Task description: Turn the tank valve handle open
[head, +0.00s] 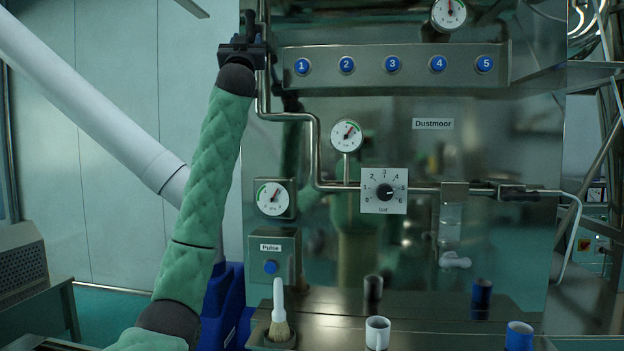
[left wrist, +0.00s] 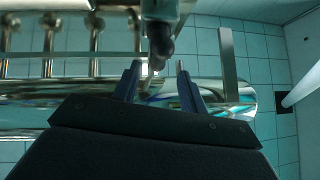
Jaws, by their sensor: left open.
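My left gripper (head: 247,38) is raised at the upper left of the steel machine, in front of the vertical pipe there. In the left wrist view its two fingers (left wrist: 157,82) are apart. A dark, rounded handle end (left wrist: 159,45) hangs from a metal fitting just beyond the fingertips, about between them; I cannot tell whether they touch. In the head view a dark upright piece (head: 250,22) shows at the gripper, possibly the valve handle, partly hidden. Another dark lever (head: 520,193) sits on the pipe at the right. My right gripper is not in view.
The machine has a panel of numbered blue buttons (head: 393,64), gauges (head: 347,135), a dial (head: 384,191) and a Pulse button (head: 271,267). A brush (head: 279,312) and several cups, including a white one (head: 377,333), stand on the lower ledge. Pipes run close to the gripper.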

